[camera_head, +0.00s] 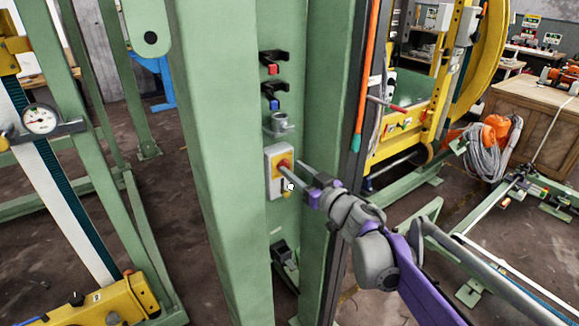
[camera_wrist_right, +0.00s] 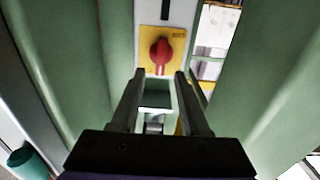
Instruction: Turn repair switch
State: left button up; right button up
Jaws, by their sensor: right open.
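The repair switch (camera_head: 280,172) is a grey box with a yellow plate and a red knob, mounted in the recess of a green column. In the right wrist view its red knob (camera_wrist_right: 161,52) sits on the yellow plate, just beyond and between my fingertips. My right gripper (camera_head: 297,178) is at the switch's right side in the head view, and its fingers partly cover the box. In the wrist view the right gripper (camera_wrist_right: 159,75) is open, with nothing between its fingers. Whether a finger touches the knob cannot be told. My left gripper is in neither view.
Green column walls (camera_head: 215,150) flank the switch closely. Black brackets with a red and a blue part (camera_head: 272,90) sit above it. A black fitting (camera_head: 281,252) is below. An orange bar (camera_head: 366,70) runs along the right edge of the column.

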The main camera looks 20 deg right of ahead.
jog(key=shift+x, duration=1.25)
grip_shut()
